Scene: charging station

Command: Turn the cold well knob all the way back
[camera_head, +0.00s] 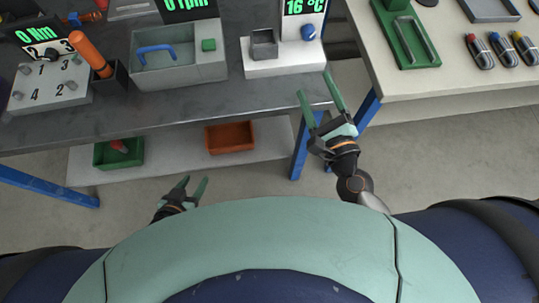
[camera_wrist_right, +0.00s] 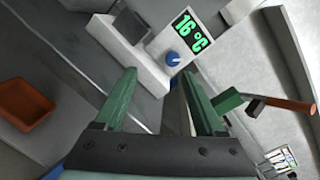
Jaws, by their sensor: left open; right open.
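The cold well is a white unit (camera_head: 288,66) with a grey square well (camera_head: 263,44) and a green display (camera_head: 303,7) reading 16 °C. Its blue knob (camera_head: 308,32) sits below the display on the right of the unit. In the right wrist view the knob (camera_wrist_right: 173,58) shows beyond the fingertips, beside the display (camera_wrist_right: 190,37). My right gripper (camera_head: 317,84) is open and empty, in front of the unit near the bench's front edge, apart from the knob. My left gripper (camera_head: 193,184) is open and empty, low in front of the bench.
A grey basin (camera_head: 180,72) with a blue handle stands left of the unit. A numbered block (camera_head: 50,86) and an orange-handled tool (camera_head: 90,54) are further left. An orange bin (camera_head: 230,137) and green bin (camera_head: 118,152) sit on the lower shelf. A pale table (camera_head: 450,75) stands right.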

